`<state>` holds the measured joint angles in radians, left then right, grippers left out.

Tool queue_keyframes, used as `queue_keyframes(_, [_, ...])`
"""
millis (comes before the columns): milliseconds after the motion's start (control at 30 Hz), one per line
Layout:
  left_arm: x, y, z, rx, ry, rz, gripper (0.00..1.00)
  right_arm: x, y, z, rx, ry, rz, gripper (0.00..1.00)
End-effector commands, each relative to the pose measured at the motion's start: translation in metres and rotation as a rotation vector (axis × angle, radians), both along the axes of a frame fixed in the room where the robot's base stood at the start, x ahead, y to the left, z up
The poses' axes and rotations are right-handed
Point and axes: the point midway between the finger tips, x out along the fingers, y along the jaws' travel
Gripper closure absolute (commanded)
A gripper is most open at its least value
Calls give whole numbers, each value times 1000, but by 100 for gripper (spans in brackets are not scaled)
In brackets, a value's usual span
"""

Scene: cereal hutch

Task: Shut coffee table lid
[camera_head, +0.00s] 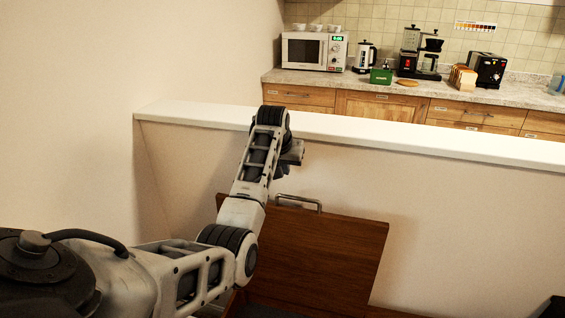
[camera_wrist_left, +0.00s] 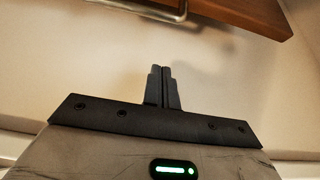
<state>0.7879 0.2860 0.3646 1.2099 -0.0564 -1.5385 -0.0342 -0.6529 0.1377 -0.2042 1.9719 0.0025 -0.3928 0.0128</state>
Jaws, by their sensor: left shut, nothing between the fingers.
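The coffee table lid (camera_head: 335,250) is a dark brown wooden panel, raised and tilted up in front of the low wall. A metal bar handle (camera_head: 300,202) sits on its top edge. In the left wrist view the lid (camera_wrist_left: 248,12) and its handle (camera_wrist_left: 150,10) show along the top edge. My left gripper (camera_head: 284,170) is above the handle, near the wall, partly hidden by its own arm. Its fingers (camera_wrist_left: 163,88) are shut and empty, apart from the handle. The table body is mostly hidden below the lid and my arm. My right gripper is out of view.
A low wall with a white ledge (camera_head: 400,136) stands right behind the lid. Beyond it is a kitchen counter (camera_head: 440,91) with a microwave (camera_head: 313,51), a coffee maker (camera_head: 420,52) and a toaster (camera_head: 487,69).

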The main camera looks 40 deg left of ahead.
Motion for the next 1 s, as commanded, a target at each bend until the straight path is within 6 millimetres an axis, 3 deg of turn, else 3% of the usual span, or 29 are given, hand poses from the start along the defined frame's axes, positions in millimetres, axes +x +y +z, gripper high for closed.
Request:
queue_keyframes(367, [23,11,-47,-1,1,0,100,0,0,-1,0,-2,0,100])
queue_keyframes(700, [-5,-3,-49,0,0,-1,100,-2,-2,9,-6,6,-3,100])
queue_keyframes(1000, [-14,-7,-51,0,-1,0,100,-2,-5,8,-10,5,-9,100])
